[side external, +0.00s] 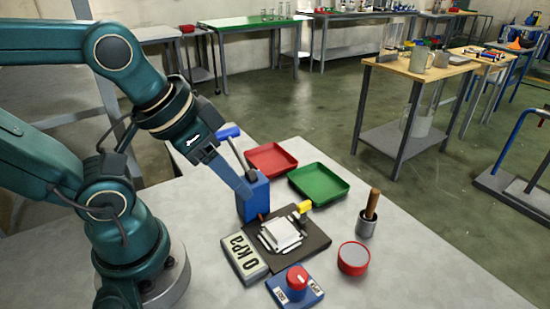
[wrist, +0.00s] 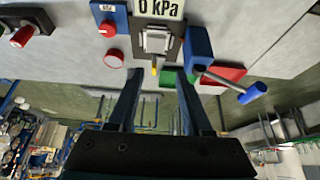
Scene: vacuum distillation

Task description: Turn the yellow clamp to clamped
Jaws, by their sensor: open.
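The yellow clamp (side external: 304,207) is a small yellow handle at the back edge of a dark plate (side external: 318,239) with a pale metal block (side external: 281,234) on it. In the wrist view the yellow clamp (wrist: 154,69) shows small, between my fingertips in the picture. My gripper (side external: 246,190) is above the table, up and left of the clamp in the side view, in front of part of the blue pump box. In the wrist view my gripper (wrist: 158,75) has its two fingers wide apart with nothing held. The clamp's exact angle is hard to read.
A blue box (side external: 253,203) with a blue-handled lever (side external: 229,133) stands beside the plate. A 0 kPa display (side external: 244,256), red knob (side external: 297,278), red round container (side external: 354,258), cup with wooden handle (side external: 366,225), red tray (side external: 271,158) and green tray (side external: 319,184) surround it.

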